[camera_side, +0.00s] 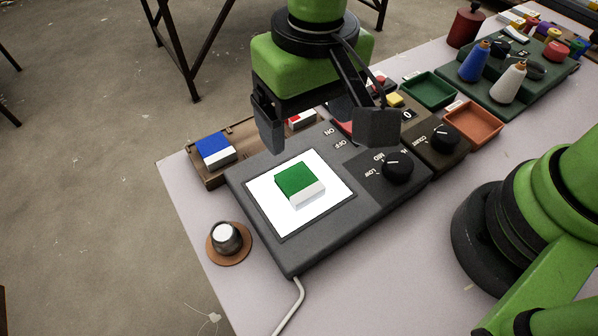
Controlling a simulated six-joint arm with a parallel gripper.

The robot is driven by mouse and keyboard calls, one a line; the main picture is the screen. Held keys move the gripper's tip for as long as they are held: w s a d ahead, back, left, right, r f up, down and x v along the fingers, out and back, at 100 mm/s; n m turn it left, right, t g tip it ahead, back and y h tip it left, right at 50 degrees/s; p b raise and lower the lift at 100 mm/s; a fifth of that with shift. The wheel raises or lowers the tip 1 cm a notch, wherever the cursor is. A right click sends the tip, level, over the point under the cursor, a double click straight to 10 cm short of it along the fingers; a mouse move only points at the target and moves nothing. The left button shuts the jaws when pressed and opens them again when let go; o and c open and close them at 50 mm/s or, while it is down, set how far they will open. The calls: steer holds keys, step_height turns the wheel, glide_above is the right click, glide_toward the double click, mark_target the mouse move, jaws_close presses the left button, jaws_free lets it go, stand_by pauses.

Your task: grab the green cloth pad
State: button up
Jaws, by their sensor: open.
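The green cloth pad (299,183) is a small block with a green top and a white lower edge. It lies on the bright white panel (264,208) of a dark grey device (290,246). My gripper (320,144) is open and empty. Its two dark fingers are spread wide, above and behind the pad in the picture. The fingers appear apart from the pad, though the exact height is hard to tell.
A blue and white pad (214,149) sits on a brown tray (193,168) at left. A black knob (397,167) rises from the device. A round metal item (226,237) stands front left. Thread spools, including a blue one (474,65), stand at back right.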

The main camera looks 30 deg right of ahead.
glide_above(299, 181)
steer(key=f, duration=0.5)
steer(key=shift+s+f, duration=0.4)
steer(key=f, duration=0.5)
steer(key=shift+w+f, duration=0.4)
steer(key=c, duration=1.1)
